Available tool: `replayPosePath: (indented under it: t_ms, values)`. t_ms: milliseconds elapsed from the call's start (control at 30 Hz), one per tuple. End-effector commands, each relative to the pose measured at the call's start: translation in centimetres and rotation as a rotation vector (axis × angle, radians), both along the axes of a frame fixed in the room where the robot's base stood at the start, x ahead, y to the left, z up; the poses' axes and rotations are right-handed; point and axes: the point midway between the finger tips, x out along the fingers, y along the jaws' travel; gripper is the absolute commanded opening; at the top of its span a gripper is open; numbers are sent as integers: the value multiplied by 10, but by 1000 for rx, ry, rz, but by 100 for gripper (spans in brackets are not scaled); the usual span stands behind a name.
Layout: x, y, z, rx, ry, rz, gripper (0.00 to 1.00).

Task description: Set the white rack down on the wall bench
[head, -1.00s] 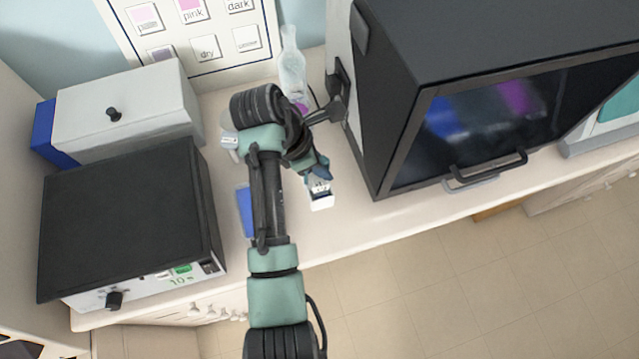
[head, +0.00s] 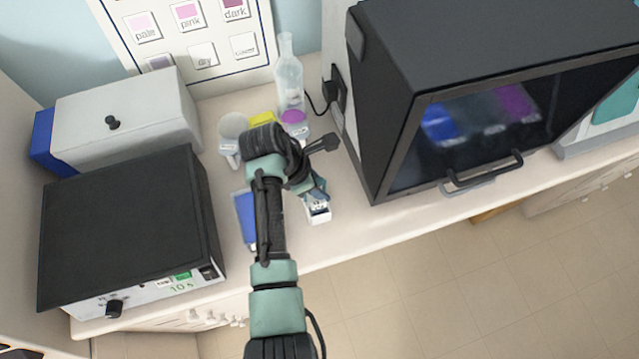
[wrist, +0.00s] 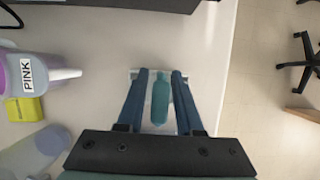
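The white rack (head: 318,214) is on the pale wall bench (head: 350,222), near its front edge and left of the dark cabinet; it appears to rest on the bench top. My gripper (head: 314,194) is right above it, pointing down, partly hidden by my own wrist. In the wrist view my gripper (wrist: 160,80) is open, its two blue fingers on either side of a teal upright part (wrist: 160,98), with a pale gap on each side. The white rack's ends (wrist: 133,74) show just outside the fingertips. The rack's lower part is hidden.
The dark glass-fronted cabinet (head: 400,110) stands close on the right. A blue flat item (head: 243,218) lies left of my arm. A black-topped device (head: 125,225) stands left.

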Motion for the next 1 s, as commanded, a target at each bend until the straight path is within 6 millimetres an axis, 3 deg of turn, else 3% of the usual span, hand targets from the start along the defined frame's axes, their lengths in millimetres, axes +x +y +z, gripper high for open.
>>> replayPosePath:
  t_ms: [433, 1000]
  values:
    - [0, 2, 8, 0, -2, 1, 49]
    - [-12, 40, 104, 1, -3, 0, 49]
